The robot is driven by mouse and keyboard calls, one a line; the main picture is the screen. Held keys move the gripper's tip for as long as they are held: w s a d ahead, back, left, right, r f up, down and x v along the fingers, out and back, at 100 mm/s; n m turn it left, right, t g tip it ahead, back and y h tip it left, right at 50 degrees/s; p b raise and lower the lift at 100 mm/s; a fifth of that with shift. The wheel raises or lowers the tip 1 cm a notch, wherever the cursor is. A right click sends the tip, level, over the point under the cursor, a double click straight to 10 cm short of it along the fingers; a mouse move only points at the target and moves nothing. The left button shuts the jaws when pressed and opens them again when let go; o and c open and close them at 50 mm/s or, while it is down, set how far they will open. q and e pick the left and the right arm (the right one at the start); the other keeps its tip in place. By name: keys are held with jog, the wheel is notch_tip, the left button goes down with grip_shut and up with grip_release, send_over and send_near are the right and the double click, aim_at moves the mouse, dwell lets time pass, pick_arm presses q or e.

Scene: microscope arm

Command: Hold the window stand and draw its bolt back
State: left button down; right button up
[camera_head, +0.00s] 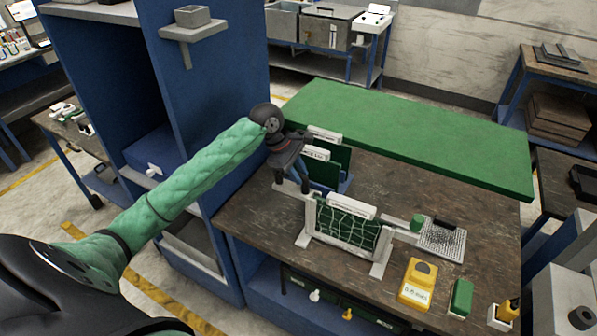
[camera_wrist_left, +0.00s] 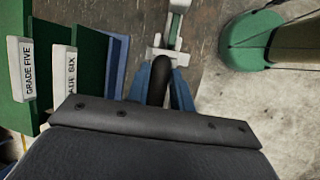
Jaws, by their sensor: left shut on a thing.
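The window stand (camera_head: 346,228) is a white frame with a green, white-netted panel, upright on the dark worktop in the head view. Part of its white frame (camera_wrist_left: 178,54) shows beyond my fingers in the wrist view. A pale bar with a green end (camera_head: 416,222) sticks out at the stand's right side; it looks like the bolt. My left gripper (camera_head: 305,188) comes from above at the stand's left post and is shut on it. In the wrist view its blue fingers (camera_wrist_left: 170,92) flank a dark part, and the exact contact is hidden. My right gripper is not in view.
Green panels with white labels (camera_head: 330,162) stand in a rack close behind my left gripper. A grey dotted plate (camera_head: 443,238), a yellow block (camera_head: 418,283) and a green block (camera_head: 461,297) lie to the right. A large green board (camera_head: 410,125) spans the back.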

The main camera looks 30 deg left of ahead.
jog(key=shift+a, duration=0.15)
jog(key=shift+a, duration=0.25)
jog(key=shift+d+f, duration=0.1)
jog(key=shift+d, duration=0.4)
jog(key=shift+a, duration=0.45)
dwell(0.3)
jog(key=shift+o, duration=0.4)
